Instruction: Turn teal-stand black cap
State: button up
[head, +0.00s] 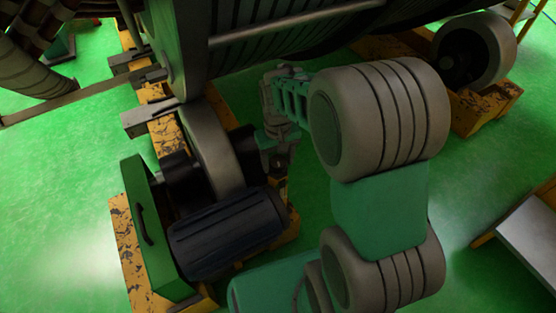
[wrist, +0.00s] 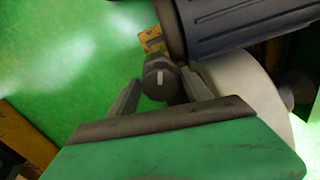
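In the head view my gripper (head: 276,160) is small and dark, beside the large roller assembly. I cannot make out the cap in the head view, and no teal stand can be told for sure.
A ribbed dark motor (head: 225,232) and a large grey wheel (head: 211,150) stand close to my gripper. A large machine (head: 260,40) hangs over the top. Green floor (head: 60,200) is clear at left.

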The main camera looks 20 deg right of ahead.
jog(key=c, duration=1.1)
jog(key=shift+o, duration=0.2)
jog(key=shift+r+m+p, duration=0.1)
jog(key=shift+m+p, duration=0.3)
jog(key=shift+p, duration=0.1)
jog(key=shift+r+m+p, duration=0.1)
jog(key=shift+m+p, duration=0.4)
jog(key=shift+p, duration=0.1)
jog(key=m+p, duration=0.3)
jog(key=shift+m, duration=0.3)
jog(key=m+p, duration=0.2)
jog(key=m, duration=0.1)
jog(key=shift+p, duration=0.3)
jog(key=shift+m+p, duration=0.9)
jog(key=shift+m, duration=1.1)
jog(key=shift+f, duration=0.2)
